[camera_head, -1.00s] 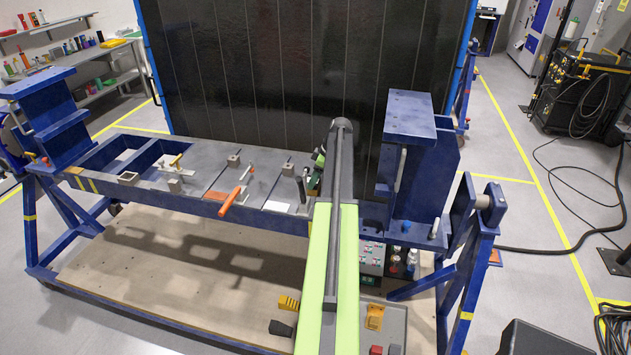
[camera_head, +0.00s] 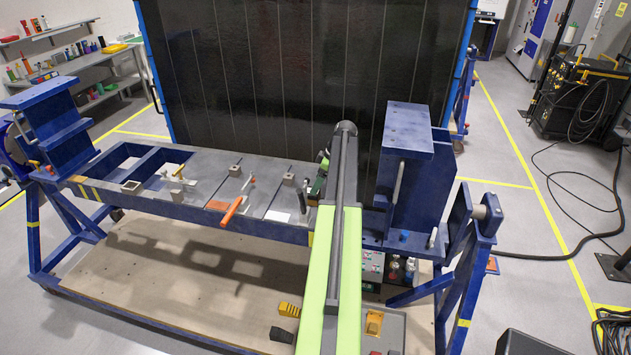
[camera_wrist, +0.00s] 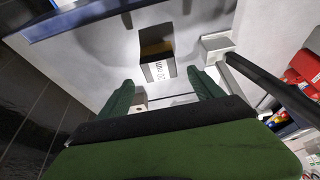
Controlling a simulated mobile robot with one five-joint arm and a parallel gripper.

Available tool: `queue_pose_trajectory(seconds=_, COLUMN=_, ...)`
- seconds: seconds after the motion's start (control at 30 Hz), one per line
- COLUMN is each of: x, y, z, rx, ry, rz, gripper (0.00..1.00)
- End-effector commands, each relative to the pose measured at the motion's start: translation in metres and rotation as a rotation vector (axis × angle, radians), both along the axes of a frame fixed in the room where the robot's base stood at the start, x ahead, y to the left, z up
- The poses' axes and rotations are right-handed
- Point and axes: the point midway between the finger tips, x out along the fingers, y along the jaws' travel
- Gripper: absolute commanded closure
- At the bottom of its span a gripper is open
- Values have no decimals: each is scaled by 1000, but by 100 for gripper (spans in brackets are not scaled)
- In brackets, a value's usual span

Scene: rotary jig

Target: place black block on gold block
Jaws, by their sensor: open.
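In the wrist view my gripper (camera_wrist: 160,76) is open, with its two green fingers apart. Just beyond the fingertips stands a small block-like stack (camera_wrist: 158,68) with a dark upper part, a narrow gold band (camera_wrist: 156,48) and a pale lettered face. I cannot tell whether the dark part is the black block or shadow. In the head view my gripper (camera_head: 320,176) is over the right part of the blue jig's grey top, mostly hidden by my arm. A yellow stepped block (camera_head: 289,309) and a black block (camera_head: 281,334) lie low on the base board.
A grey clamp block (camera_wrist: 216,46) with a black rod stands right of the fingers in the wrist view. The jig's beam (camera_head: 185,208) carries several clamps and an orange handle (camera_head: 231,211). A blue upright (camera_head: 408,165) rises to the right.

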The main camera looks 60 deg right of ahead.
Motion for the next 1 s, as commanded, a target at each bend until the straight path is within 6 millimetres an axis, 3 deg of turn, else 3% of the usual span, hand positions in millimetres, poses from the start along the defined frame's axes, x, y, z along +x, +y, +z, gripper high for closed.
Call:
queue_pose_trajectory(seconds=0.03, x=-5, y=-1, z=23, rx=-1, ry=0, rz=-1, gripper=24)
queue_pose_trajectory(seconds=0.1, x=-11, y=-3, z=39, rx=-1, ry=0, rz=-1, gripper=24)
queue_pose_trajectory(seconds=0.33, x=-27, y=-9, z=75, rx=0, ry=0, rz=-1, gripper=24)
queue_pose_trajectory(seconds=0.87, x=-30, y=-10, z=74, rx=0, ry=0, rz=-1, gripper=24)
queue_pose_trajectory(seconds=1.0, x=-20, y=-7, z=59, rx=-9, ry=10, rz=-21, gripper=24)
